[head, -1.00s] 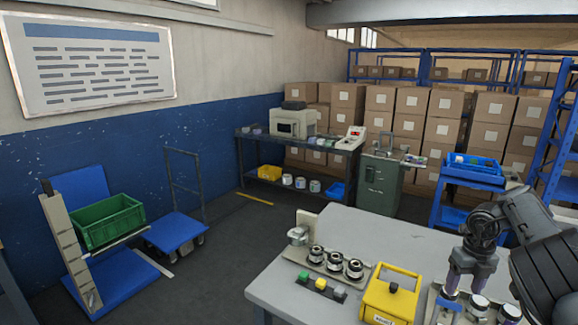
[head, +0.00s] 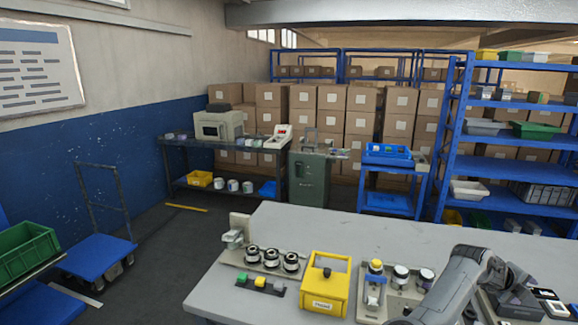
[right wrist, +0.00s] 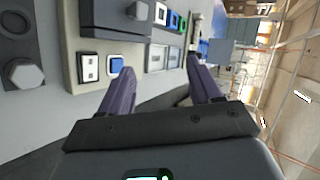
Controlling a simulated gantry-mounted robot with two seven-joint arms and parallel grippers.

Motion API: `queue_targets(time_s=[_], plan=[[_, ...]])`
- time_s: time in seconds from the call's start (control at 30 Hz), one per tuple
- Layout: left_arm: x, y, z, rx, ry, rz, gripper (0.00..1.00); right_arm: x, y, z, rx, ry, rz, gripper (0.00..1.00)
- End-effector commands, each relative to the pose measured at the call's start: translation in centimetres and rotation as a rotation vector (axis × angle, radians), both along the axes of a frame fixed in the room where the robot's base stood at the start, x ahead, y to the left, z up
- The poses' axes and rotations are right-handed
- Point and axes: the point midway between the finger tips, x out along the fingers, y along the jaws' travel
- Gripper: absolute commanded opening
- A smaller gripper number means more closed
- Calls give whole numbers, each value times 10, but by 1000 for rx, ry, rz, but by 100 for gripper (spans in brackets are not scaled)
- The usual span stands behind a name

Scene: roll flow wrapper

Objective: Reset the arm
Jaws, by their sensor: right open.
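My right arm (head: 455,285) reaches over the front right of the grey table (head: 330,225) in the head view. Its fingers cannot be made out there. In the right wrist view my right gripper (right wrist: 160,88) has its two purple fingers spread wide, with nothing between them. Beyond the fingers are a beige plate with a white and a blue square (right wrist: 115,66) and a dark grey block (right wrist: 113,18). My left gripper is not in view.
A yellow box (head: 325,285) stands on the table between a fixture with several black-and-silver rollers (head: 271,258) and a plate with a yellow-topped part (head: 375,267). Dark trays with small items (head: 548,303) lie at the right. The table's back strip is clear.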

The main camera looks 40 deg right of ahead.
Motion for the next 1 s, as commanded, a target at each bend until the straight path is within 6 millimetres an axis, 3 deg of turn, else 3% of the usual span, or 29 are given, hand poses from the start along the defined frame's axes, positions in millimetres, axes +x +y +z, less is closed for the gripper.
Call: queue_targets(time_s=[0.03,0.1,0.23,0.33,0.43,0.6,0.7,0.87,1.0], plan=[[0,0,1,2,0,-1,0,-7,-10,26,-87,81,67,63],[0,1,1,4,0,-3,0,-1,-17,62,-191,180,181,63],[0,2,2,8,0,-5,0,39,-6,120,-355,386,434,63],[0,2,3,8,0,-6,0,90,24,146,-449,559,660,63],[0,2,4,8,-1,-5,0,146,72,148,-514,739,905,63],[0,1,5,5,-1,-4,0,218,171,107,-552,1009,1298,63],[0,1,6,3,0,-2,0,241,233,69,-548,1149,1514,63],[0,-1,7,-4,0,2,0,247,333,-2,-513,1345,1845,63],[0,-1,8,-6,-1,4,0,224,418,-62,-459,1494,2130,63]])
